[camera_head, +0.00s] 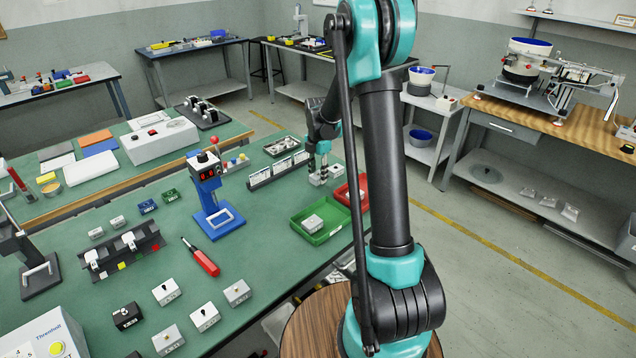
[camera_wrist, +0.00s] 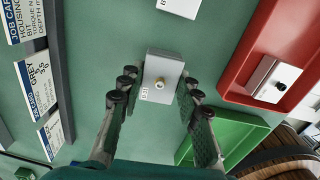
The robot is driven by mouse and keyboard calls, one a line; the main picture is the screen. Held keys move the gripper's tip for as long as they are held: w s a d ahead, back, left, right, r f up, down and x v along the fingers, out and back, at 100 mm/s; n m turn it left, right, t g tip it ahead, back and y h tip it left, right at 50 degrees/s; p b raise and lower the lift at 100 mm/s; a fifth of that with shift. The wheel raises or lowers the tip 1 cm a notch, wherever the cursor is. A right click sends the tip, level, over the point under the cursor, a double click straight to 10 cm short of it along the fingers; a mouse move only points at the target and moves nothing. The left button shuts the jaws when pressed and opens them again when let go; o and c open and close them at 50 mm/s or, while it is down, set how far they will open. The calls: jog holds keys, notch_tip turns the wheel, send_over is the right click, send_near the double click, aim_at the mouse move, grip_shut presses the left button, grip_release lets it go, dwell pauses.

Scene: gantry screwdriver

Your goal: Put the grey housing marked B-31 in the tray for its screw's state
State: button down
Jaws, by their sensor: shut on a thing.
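My gripper (camera_wrist: 158,82) has its fingers on both sides of a light grey housing (camera_wrist: 163,66) and is shut on it. The green tray (camera_head: 334,236) holds a grey housing. The red tray (camera_head: 363,187) is partly behind my arm; in the wrist view the red tray (camera_wrist: 235,75) holds a light housing with a screw.
A rack of job cards (camera_head: 262,179) stands left of my gripper. Another light housing (camera_wrist: 180,6) lies ahead. A blue tester (camera_head: 212,210), red screwdriver (camera_head: 205,260) and several loose housings (camera_head: 204,317) are further left. The table between the card rack and trays is mostly clear.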

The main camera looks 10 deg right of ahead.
aim_at(318, 174)
jog(key=shift+r, duration=2.15)
jog(key=shift+s, duration=0.1)
